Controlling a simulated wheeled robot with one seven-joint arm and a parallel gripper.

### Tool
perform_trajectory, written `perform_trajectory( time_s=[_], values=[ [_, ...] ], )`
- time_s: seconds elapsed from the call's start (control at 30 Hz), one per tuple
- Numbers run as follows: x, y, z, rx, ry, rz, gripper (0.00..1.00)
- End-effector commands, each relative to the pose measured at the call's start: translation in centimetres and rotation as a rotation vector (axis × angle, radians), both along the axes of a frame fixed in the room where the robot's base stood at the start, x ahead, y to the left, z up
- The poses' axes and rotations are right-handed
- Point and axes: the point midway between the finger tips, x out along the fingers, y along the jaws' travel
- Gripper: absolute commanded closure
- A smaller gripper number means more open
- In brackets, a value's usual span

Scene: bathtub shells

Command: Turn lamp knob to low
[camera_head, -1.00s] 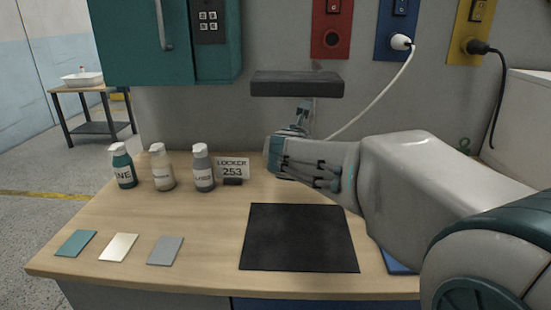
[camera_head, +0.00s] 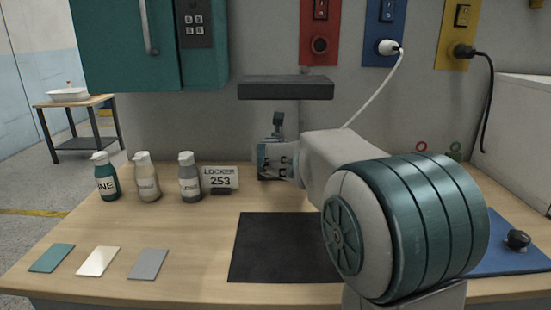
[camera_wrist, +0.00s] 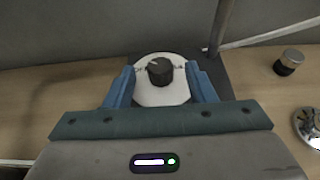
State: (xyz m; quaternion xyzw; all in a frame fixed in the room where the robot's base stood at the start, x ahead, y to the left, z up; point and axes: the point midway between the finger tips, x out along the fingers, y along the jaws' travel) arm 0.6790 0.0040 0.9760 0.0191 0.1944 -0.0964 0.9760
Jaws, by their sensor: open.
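The lamp's black knob (camera_wrist: 160,70) sits on a pale rounded plate (camera_wrist: 162,93) in the wrist view. Small marks show on either side of the knob, too small to read. The lamp's dark grey rectangular head (camera_head: 286,87) is above my gripper in the head view. My gripper (camera_wrist: 163,84) is open, with its blue fingers on either side of the plate and the knob between them, apart from both fingers. In the head view my gripper (camera_head: 266,160) is beneath the lamp head, and my arm hides the knob.
Several bottles (camera_head: 147,180) and a "LOCKER 253" sign (camera_head: 220,178) stand left of my gripper. A black mat (camera_head: 280,250) lies in front. A dark knob-like part (camera_wrist: 289,62) stands to the right in the wrist view. A white cord (camera_head: 375,90) runs down behind my arm.

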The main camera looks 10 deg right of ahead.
Motion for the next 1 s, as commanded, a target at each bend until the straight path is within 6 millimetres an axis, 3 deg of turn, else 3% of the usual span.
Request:
perform_trajectory(
  time_s=[0.3, 0.67, 0.83, 1.0],
  values=[
    [3.2, -0.6, -1.4, 0.0, 0.0, 0.0, 0.5],
    [3.6, -0.7, -1.5, 0.0, 0.0, 0.0, 0.5],
    [3.5, -0.7, -1.5, 0.0, 0.0, 0.0, 0.94],
    [3.5, -0.7, -1.5, 0.0, 0.0, -0.001, 0.94]
  ],
)
